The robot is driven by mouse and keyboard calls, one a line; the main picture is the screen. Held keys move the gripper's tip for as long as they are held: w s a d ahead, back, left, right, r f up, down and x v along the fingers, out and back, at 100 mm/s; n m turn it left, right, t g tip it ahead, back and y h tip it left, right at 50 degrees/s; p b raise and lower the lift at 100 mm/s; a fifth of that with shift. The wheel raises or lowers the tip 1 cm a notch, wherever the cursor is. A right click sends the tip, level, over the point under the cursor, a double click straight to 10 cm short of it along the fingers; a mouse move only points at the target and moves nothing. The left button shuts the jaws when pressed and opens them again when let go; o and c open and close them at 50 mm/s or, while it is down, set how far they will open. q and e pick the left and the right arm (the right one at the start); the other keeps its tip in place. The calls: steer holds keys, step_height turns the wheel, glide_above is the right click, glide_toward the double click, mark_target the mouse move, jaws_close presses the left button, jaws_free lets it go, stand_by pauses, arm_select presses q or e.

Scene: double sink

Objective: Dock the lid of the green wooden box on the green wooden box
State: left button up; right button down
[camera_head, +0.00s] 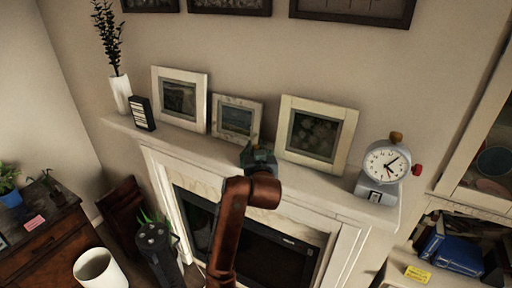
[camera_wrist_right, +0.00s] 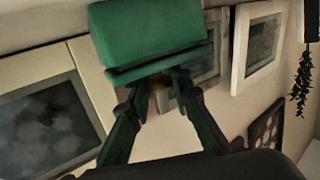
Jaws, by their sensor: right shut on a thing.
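My right gripper (camera_head: 261,158) is over the mantel shelf, in front of the pictures. In the head view, my gripper and arm mostly hide the box and lid.
Picture frames (camera_head: 320,133) lean on the wall behind the mantel shelf (camera_head: 325,192). A white clock (camera_head: 386,165) stands at its right end. A white vase (camera_head: 120,93) and a dark box (camera_head: 142,113) stand at its left. The shelf between gripper and clock is clear.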

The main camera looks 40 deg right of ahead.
steer(key=shift+f, duration=0.3)
steer(key=c, duration=1.7)
jaws_free()
steer(key=shift+c, duration=0.2)
steer(key=shift+s+r, duration=0.1)
steer(key=shift+r, duration=0.45)
steer(key=v, duration=1.2)
steer(key=shift+f+b, duration=0.2)
steer(key=shift+b, duration=0.25)
